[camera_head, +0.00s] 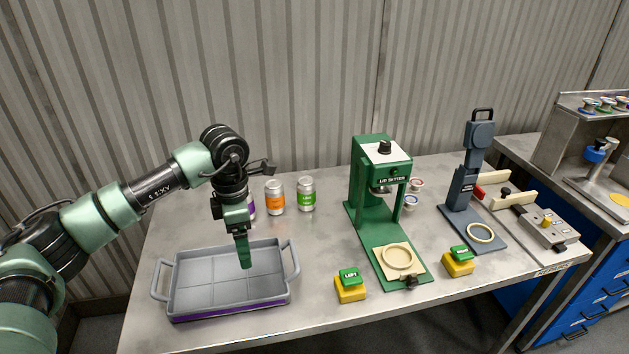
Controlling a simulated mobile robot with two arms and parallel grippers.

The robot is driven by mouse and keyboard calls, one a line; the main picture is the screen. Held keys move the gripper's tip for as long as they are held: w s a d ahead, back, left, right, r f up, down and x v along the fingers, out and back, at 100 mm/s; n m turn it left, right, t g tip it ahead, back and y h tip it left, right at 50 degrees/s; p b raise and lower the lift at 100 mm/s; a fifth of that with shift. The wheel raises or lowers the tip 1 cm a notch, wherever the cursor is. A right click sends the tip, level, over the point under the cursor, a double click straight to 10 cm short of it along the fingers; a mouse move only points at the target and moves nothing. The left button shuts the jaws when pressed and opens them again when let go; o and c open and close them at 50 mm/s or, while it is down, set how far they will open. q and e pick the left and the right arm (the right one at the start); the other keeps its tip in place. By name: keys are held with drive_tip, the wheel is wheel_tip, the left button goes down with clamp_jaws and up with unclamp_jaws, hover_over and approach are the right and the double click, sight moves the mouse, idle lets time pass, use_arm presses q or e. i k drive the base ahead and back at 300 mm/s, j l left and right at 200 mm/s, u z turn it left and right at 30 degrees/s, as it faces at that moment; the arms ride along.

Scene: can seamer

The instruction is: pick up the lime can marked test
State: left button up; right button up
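A silver can with a lime-green label (306,197) stands upright on the table behind the tray, the rightmost of three cans. Its small label text is not legible. My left gripper (244,255) points down over the grey tray, in front and to the left of the lime can and apart from it. I see its fingers edge-on, so their gap is hidden; nothing shows held in them. My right gripper is not in view.
An orange can (274,198) stands just left of the lime can. A purple can (252,206) is partly hidden behind my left wrist. The grey tray (181,302) looks empty. The green lid setter (368,175) stands to the right, with yellow button boxes (350,294) in front.

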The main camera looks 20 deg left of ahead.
sight(305, 185)
drive_tip(key=i, duration=1.3)
